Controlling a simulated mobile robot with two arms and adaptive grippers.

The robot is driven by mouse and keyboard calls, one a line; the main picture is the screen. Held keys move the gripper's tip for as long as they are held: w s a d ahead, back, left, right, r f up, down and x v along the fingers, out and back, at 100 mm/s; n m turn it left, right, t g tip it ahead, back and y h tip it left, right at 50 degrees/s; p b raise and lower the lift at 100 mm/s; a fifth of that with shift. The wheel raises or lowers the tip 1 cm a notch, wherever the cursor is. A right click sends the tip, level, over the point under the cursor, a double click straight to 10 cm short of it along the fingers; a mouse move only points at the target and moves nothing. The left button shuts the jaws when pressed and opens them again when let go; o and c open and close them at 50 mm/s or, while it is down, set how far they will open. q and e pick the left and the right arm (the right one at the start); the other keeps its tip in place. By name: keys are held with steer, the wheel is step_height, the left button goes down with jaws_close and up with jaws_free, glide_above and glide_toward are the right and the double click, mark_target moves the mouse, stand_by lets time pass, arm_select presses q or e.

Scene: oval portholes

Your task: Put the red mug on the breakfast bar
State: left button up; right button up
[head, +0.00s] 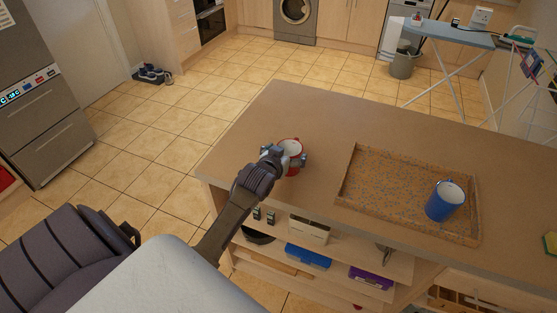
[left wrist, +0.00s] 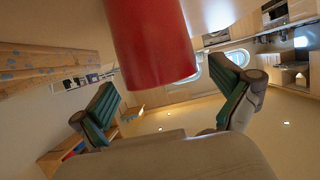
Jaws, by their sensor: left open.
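The red mug (head: 291,147), with a white inside, is near the left part of the wooden breakfast bar top (head: 330,125) in the head view. My left gripper (head: 285,161) is at the mug's near side, its open fingers on either side of it. In the left wrist view, which looks upside down, the red mug (left wrist: 155,45) fills the top middle, beyond and between the spread fingers of the left gripper (left wrist: 168,105). Its base is out of that view, and I cannot tell whether the fingers touch it. My right gripper is not in view.
A speckled brown tray (head: 365,206) lies right of the mug, holding a blue mug (head: 444,201). Shelves under the top hold a blue box (head: 308,256) and a purple box (head: 371,277). The top behind the red mug is clear. An ironing board (head: 452,35) stands beyond.

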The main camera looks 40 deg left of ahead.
arm_select(q)
steer(key=b+v, duration=0.1)
steer(key=v, duration=0.8)
steer(key=shift+s+d+r, duration=0.1)
steer(key=shift+s, duration=0.05)
